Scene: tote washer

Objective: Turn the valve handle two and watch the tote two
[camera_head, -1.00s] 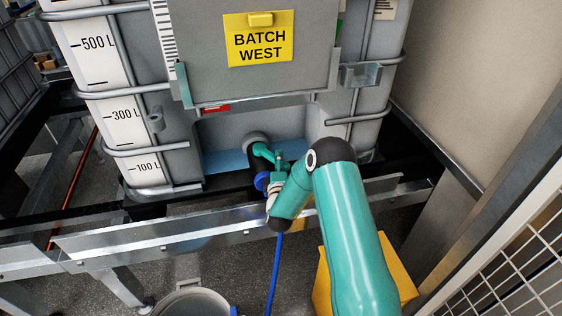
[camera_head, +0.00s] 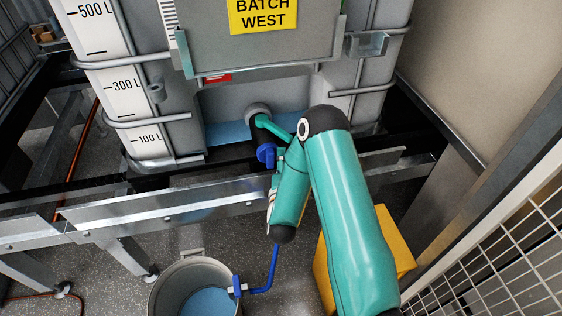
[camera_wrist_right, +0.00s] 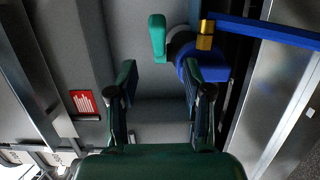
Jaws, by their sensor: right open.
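The grey caged tote (camera_head: 180,120) has a white level scale and a yellow "BATCH WEST" plate (camera_head: 264,14). Its outlet valve low in front has a teal handle (camera_head: 276,131) and a blue fitting (camera_head: 266,154). In the right wrist view the handle (camera_wrist_right: 157,38) lies just beyond the gap of my right gripper (camera_wrist_right: 159,75), whose fingers are apart and hold nothing. One finger overlaps the blue valve fitting (camera_wrist_right: 215,72). In the head view my right arm hides most of that gripper. My left gripper is not in view.
A galvanised rail (camera_head: 170,214) runs in front of the tote. A bucket (camera_head: 165,296) with light blue liquid (camera_head: 208,302) stands on the floor, with a blue hose (camera_head: 272,270) at its rim. A yellow object (camera_head: 393,240) and wire mesh (camera_head: 500,260) are to the right.

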